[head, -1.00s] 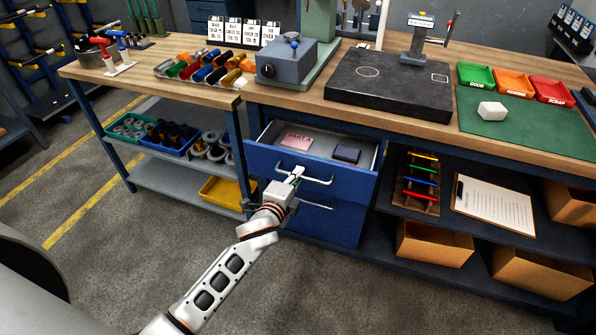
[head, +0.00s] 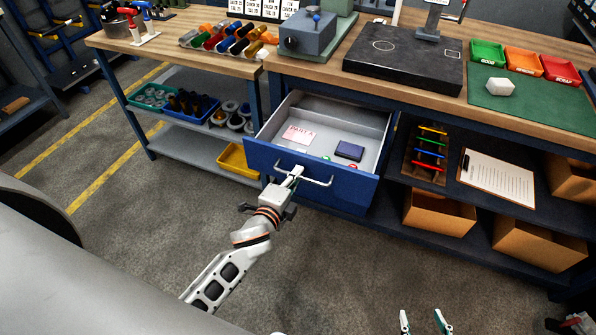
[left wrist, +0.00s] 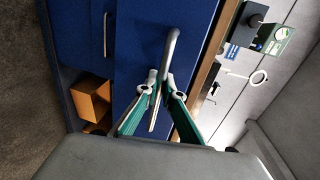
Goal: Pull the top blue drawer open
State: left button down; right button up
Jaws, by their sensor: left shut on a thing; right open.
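The top blue drawer (head: 345,188) is pulled out from under the bench, and its grey inside shows. In it lie a pink card (head: 298,134), a dark blue box (head: 349,150) and small red and green items. Its silver bar handle (head: 318,184) also shows in the left wrist view (left wrist: 171,50). My left gripper (head: 293,174) is shut on the handle near its left end; its green-padded fingers show in the left wrist view (left wrist: 160,88). My right gripper (head: 426,322) is open and empty at the bottom edge, away from the drawer.
The wooden bench (head: 330,65) carries a black surface plate (head: 405,72) and green, orange and red trays. A lower shelf at right holds a clipboard (head: 497,178) and cardboard boxes (head: 437,212). The floor before the drawer is clear.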

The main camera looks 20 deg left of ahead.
pick_arm(q)
jog(key=c, duration=2.2)
grip_release()
jog(key=v, duration=1.2)
jog(key=shift+f, duration=0.1)
jog(key=s+f+n+g, duration=0.1)
jog(key=s+f+n, duration=0.2)
jog(key=f+n, duration=0.1)
jog(key=s+d+f+n+g+h, duration=0.1)
jog(key=s+f+n+g, duration=0.1)
jog(key=s+f+n, duration=0.2)
jog(key=s+f+n+g+h, duration=0.1)
jog(key=s+f+n, duration=0.3)
jog(key=f+n, duration=0.2)
jog(key=shift+s+d+f+g, duration=0.15)
jog(key=shift+d+f+g, duration=0.15)
jog(key=shift+f+g, duration=0.15)
